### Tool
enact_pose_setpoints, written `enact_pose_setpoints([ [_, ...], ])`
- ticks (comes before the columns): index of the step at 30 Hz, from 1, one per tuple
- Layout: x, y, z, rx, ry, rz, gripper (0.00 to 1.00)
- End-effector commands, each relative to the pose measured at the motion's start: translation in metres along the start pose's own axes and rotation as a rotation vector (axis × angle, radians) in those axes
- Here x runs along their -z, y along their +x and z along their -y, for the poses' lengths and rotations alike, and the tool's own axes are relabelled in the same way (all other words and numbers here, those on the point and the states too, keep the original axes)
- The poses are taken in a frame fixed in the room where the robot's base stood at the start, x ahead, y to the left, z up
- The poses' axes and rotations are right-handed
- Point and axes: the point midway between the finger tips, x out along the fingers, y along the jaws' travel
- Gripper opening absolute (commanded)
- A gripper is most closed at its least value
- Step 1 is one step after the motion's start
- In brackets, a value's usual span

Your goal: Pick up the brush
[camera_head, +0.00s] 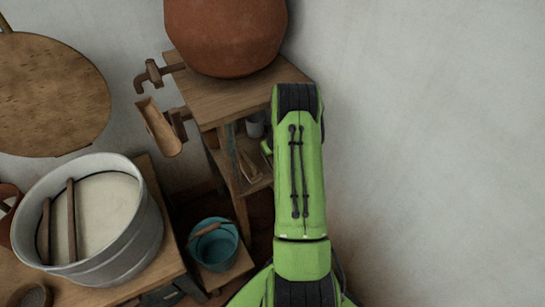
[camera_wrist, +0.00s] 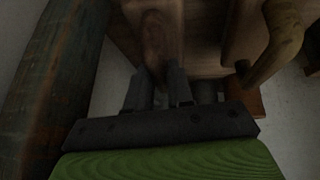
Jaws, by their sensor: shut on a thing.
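In the wrist view my gripper (camera_wrist: 160,78) points at a wooden, tapered piece (camera_wrist: 160,38) that I take to be the brush. The dark fingers are closed on its near end. The view is dim and no bristles can be made out. In the head view my green arm reaches toward the wooden shelf stand (camera_head: 222,98), and the arm hides my gripper and what it holds.
A large clay pot (camera_head: 225,35) sits on the stand's top. A post (camera_wrist: 48,85) stands close at left of my gripper, and a curved wooden piece (camera_wrist: 283,42) at right. A metal tub (camera_head: 140,240) and a teal bucket (camera_head: 214,250) stand left. The right wall is bare.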

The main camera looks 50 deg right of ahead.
Motion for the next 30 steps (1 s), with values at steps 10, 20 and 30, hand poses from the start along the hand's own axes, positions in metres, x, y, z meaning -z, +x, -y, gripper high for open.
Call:
enact_pose_setpoints([
  [10, 0.001, -0.001, 0.0, 0.0, 0.0, -0.001, 0.0],
  [20, 0.017, -0.036, -0.005, -0.001, -0.001, 0.001, 0.0],
  [30, -0.057, -0.082, 0.015, 0.0, 0.003, 0.005, 0.0],
])
